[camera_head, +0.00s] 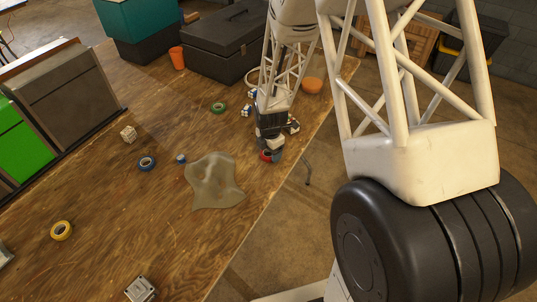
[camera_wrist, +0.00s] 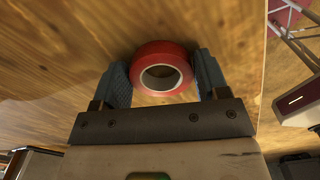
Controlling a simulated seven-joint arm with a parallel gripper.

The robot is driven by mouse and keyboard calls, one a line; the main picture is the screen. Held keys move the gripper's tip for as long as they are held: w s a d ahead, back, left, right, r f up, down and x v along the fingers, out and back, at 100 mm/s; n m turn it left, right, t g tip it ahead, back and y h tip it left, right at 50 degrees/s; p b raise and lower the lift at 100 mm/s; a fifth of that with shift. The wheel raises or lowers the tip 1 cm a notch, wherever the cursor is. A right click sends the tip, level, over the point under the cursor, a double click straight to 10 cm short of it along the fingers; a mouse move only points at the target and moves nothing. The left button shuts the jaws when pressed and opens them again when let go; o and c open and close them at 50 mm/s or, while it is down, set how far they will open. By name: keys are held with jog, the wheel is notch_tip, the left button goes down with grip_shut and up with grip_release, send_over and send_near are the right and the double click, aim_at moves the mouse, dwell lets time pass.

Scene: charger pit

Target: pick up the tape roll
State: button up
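A red tape roll (camera_wrist: 162,72) with a pale inner ring sits between the two blue-grey fingers of my gripper (camera_wrist: 163,78) in the wrist view. One finger is on each side, very close to the roll's outer rim. Whether both fingers press on it is not clear. In the head view the red roll (camera_head: 265,156) shows partly behind my gripper (camera_head: 271,154), low at the table's right edge. Whether the roll rests on the table or is just clear of it cannot be told.
On the wooden table (camera_head: 110,200) a crumpled cloth (camera_head: 214,181) lies left of my gripper. Small blue-white items (camera_head: 247,110) and an orange bowl (camera_head: 312,85) are behind. A dark case (camera_head: 225,45) stands at the back.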

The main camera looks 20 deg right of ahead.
aim_at(270, 156)
jog(key=c, duration=0.5)
jog(key=shift+r, duration=0.15)
jog(key=shift+r, duration=0.8)
jog(key=shift+s+r, duration=0.2)
jog(key=shift+r, duration=0.7)
jog(key=s, duration=0.5)
jog(key=s+r, duration=0.1)
jog(key=s, duration=0.9)
jog(key=shift+s+r, duration=0.15)
jog(key=shift+s, duration=0.15)
